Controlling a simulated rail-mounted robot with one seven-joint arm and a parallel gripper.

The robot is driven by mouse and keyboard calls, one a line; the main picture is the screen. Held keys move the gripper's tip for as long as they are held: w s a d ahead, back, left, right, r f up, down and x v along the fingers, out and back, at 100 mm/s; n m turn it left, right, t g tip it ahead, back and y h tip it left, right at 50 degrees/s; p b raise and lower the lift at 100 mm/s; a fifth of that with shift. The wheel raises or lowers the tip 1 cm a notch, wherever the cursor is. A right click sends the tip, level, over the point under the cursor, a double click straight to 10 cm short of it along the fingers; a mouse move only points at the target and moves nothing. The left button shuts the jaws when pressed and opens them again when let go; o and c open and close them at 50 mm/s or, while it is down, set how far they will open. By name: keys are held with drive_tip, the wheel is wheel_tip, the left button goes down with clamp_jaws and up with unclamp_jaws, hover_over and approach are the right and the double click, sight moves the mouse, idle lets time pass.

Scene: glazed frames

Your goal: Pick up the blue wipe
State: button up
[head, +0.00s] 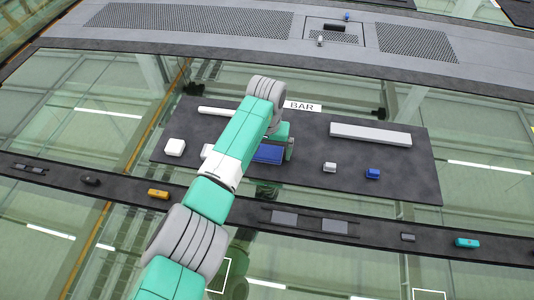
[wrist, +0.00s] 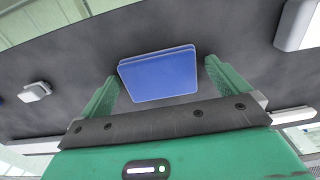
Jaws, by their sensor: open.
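The blue wipe (wrist: 158,76) is a flat blue rectangle with a pale edge, lying on the dark mat. In the wrist view it shows between and beyond the two green fingers of my gripper (wrist: 162,88), which are spread wide and empty. In the head view the blue wipe (head: 268,154) is partly hidden by my arm. My gripper (head: 283,140) is above or beside it there, largely hidden by the arm. I cannot tell the exact height between the fingers and the wipe.
The dark mat (head: 300,178) also bears a white block (head: 174,147), a long white bar (head: 370,134), a small white item (head: 329,167) and a small blue item (head: 372,173). A "BAR" label (head: 301,106) lies behind. A dark rail (head: 383,233) with small items crosses in front.

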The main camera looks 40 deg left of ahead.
sight(267, 152)
drive_tip(key=c, duration=0.9)
drive_tip(key=shift+r, duration=0.15)
drive_tip(key=shift+r, duration=0.35)
wheel_tip(267, 152, up, 3)
drive_tip(key=shift+w+f+p, duration=0.1)
drive_tip(key=shift+p, duration=0.5)
drive_tip(key=s+d+p, duration=0.2)
drive_tip(key=s, duration=0.2)
drive_tip(key=s+d+r+p, duration=0.1)
drive_tip(key=s+d+p, duration=0.1)
drive_tip(key=s+d, duration=0.1)
drive_tip(key=s+d+p, duration=0.2)
drive_tip(key=s, duration=0.4)
drive_tip(key=shift+d+r, duration=0.35)
drive_tip(key=shift+s+d+f, duration=0.2)
drive_tip(key=shift+s+d, duration=0.1)
drive_tip(key=shift+s, duration=0.1)
